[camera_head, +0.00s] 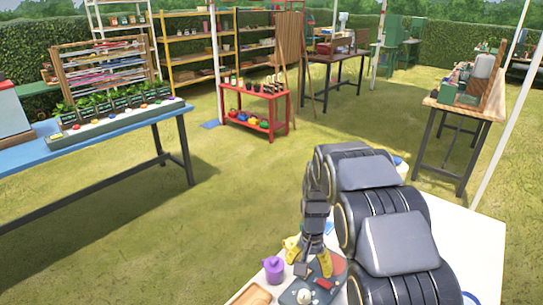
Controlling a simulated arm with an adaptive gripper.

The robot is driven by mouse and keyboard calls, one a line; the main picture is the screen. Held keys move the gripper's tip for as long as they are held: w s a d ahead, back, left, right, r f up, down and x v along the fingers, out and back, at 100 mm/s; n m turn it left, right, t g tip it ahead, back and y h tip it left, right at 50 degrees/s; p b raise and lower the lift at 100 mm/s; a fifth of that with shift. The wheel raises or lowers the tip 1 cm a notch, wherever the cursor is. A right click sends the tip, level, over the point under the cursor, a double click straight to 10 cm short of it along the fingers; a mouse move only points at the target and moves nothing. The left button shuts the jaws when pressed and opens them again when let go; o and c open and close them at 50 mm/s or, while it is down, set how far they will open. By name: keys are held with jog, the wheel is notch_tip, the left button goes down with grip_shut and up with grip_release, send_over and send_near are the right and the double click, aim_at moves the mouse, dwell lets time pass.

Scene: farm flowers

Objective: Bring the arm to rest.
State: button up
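My arm (375,215), black with grey panels, reaches over a white table (472,235) at the lower right. My gripper (312,262) points down over the table's left part, above or beside a dark grey tray or board (297,294). Yellow pieces (292,247) show close to it; I cannot tell what they are or whether anything is held. The fingers are small and partly merged with what lies behind, so their opening is unclear. A red piece (323,284) lies on the dark board.
A purple pot (273,269) and a wooden piece (258,296) are near the gripper. My arm hides much of the table. A blue table (105,128) with potted plants stands left, a red shelf (257,108) behind. Open grass lies between.

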jog(key=s+a+r+n, duration=0.1)
jog(key=s+r+n, duration=0.2)
jog(key=s+r, duration=1.05)
jog(key=s+a+r+n+g, duration=0.1)
jog(key=s+r+n, duration=0.1)
jog(key=s, duration=1.6)
jog(key=shift+a+n+g, duration=0.2)
jog(key=shift+n+g, duration=0.2)
jog(key=shift+n, duration=0.2)
